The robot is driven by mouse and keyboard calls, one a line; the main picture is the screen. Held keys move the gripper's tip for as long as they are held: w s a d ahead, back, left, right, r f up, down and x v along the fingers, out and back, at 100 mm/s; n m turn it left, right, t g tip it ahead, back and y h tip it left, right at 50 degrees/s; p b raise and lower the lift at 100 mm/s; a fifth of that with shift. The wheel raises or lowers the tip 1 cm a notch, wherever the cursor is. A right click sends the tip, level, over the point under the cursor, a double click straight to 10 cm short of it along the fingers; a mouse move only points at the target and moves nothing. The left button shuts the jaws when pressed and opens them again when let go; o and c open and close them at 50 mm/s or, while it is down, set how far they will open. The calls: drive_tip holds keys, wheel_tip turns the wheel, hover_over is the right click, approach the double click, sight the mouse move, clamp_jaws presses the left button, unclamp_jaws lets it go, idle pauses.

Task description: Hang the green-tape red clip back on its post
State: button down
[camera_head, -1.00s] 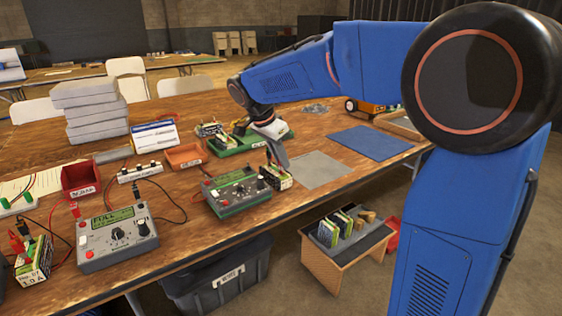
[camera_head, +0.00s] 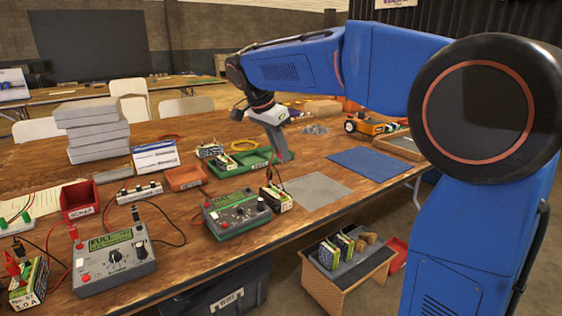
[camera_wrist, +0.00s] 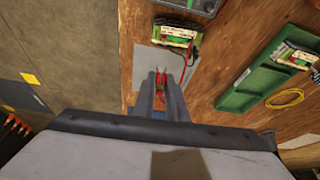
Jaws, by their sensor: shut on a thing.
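My gripper (camera_head: 284,157) is above the table, beyond the battery pack with its black clip (camera_head: 278,198). In the wrist view my gripper (camera_wrist: 161,72) is shut on a small red thing at its fingertips, which looks like the red clip (camera_wrist: 163,69). Its green tape is too small to make out. A red lead (camera_wrist: 187,58) runs by the battery pack (camera_wrist: 177,36). A white strip with several dark-topped posts (camera_head: 139,192) stands to the left on the table. I cannot tell which post belongs to the clip.
A grey-green charger (camera_head: 236,212) is left of the pack. A charger reading FULL (camera_head: 114,250) is nearer left. A green tray (camera_head: 240,166) lies behind. A grey mat (camera_head: 316,190) and blue mat (camera_head: 369,163) are clear. A red scrap bin (camera_head: 80,198) stands left.

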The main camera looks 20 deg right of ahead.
drive_tip(key=shift+a+r, duration=0.1)
drive_tip(key=shift+r, duration=0.05)
drive_tip(key=shift+s+a+f, duration=0.2)
drive_tip(key=shift+a+f, duration=0.05)
drive_tip(key=shift+a, duration=3.45)
drive_tip(key=shift+s+a+f, duration=0.15)
drive_tip(key=shift+a+f, duration=0.1)
drive_tip(key=shift+a, duration=3.5)
drive_tip(key=shift+s+a+f, duration=0.2)
drive_tip(key=shift+a+f, duration=0.05)
drive_tip(key=shift+a, duration=3.45)
drive_tip(key=shift+f, duration=0.1)
drive_tip(key=shift+f, duration=3.4)
drive_tip(key=shift+f, duration=0.25)
drive_tip(key=c, duration=1.7)
unclamp_jaws()
